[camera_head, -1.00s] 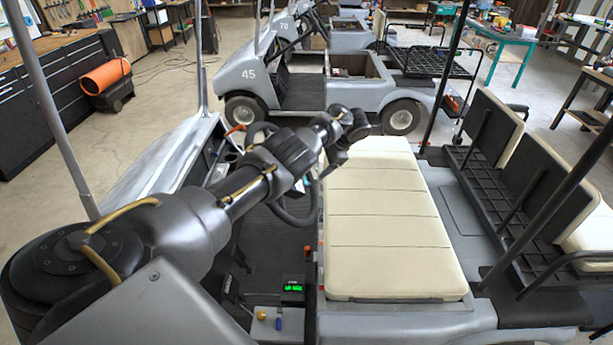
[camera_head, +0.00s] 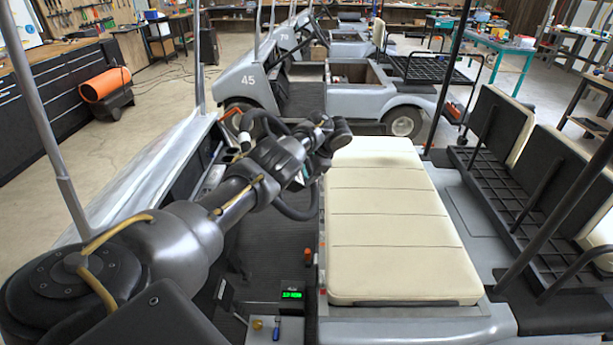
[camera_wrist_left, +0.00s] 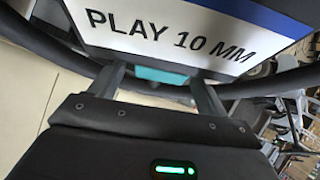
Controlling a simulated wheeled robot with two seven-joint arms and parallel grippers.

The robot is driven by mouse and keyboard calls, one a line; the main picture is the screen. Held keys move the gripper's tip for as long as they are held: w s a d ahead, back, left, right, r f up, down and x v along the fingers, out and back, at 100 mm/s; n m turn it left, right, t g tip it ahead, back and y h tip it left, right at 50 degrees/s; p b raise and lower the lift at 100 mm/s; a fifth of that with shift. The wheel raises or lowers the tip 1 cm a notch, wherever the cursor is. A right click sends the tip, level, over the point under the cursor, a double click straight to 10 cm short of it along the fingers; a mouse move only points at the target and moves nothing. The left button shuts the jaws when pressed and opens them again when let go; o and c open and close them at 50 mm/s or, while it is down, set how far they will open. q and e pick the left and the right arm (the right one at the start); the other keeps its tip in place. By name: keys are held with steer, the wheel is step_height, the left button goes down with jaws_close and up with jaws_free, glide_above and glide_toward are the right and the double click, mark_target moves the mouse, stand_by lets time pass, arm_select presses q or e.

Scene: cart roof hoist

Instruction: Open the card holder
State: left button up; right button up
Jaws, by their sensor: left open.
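A white card (camera_wrist_left: 170,42) with a blue stripe and the words PLAY 10 MM fills the top of the left wrist view. A teal piece (camera_wrist_left: 160,76) shows just below the card; I cannot tell whether it is part of the card holder. My left gripper (camera_wrist_left: 158,84) is open, with its fingers apart on either side of the teal piece and nothing visibly held. In the head view my left wrist is above the dark steering wheel (camera_head: 297,213) and hides most of the card area. My right gripper is not in view.
The cream seat (camera_head: 390,220) lies right of the wheel. A dark roof post (camera_head: 452,80) rises at the right. Another cart (camera_head: 355,95) stands behind.

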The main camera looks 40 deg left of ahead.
arm_select(q)
steer(key=shift+c, duration=0.3)
steer(key=c, duration=1.3)
steer(key=shift+c, duration=0.2)
